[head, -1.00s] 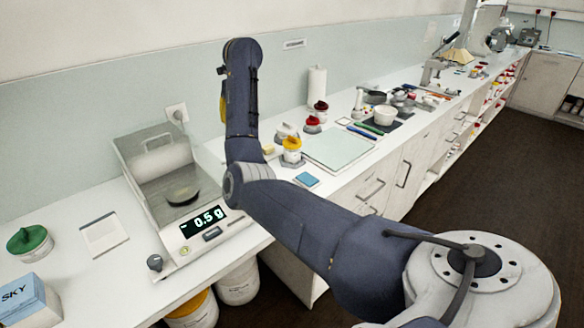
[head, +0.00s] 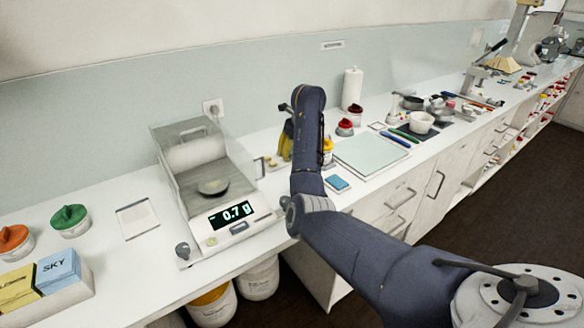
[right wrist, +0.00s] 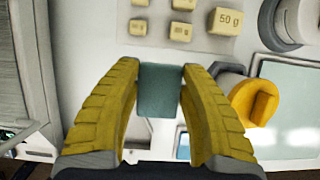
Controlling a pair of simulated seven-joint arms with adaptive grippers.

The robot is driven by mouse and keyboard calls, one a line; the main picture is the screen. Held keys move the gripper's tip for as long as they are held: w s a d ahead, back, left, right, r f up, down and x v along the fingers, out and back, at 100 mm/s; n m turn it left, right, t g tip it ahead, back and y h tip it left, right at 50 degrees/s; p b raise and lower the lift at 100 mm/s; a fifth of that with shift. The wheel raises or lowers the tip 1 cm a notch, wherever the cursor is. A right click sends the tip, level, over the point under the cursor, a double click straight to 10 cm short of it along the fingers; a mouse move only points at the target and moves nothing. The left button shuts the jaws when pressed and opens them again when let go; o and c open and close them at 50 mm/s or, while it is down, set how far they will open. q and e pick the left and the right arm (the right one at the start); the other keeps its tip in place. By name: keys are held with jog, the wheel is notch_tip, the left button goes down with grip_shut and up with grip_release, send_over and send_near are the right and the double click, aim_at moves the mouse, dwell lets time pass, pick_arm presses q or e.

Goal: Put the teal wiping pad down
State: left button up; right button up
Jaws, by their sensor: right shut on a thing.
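The teal wiping pad (right wrist: 160,90) is between the yellow fingers of my right gripper (right wrist: 160,88) in the right wrist view. The fingers press on its two sides. In the head view the right gripper (head: 286,142) is partly hidden behind my own arm, just right of the balance, and the pad cannot be made out there. In the wrist view the pad appears over the white counter, below the block of weights (right wrist: 183,25). Whether it touches the counter is not clear. My left gripper is not in view.
The balance (head: 213,190) with its clear cover stands left of the gripper. A yellow-lidded jar (right wrist: 254,102) is close on the right in the wrist view. A small blue block (head: 337,184) and a pale green mat (head: 371,157) lie further right.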

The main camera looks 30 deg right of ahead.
jog(key=shift+f, duration=3.9)
jog(key=shift+f, duration=0.15)
jog(key=o, duration=1)
jog(key=shift+c, duration=0.2)
jog(key=v, duration=1.2)
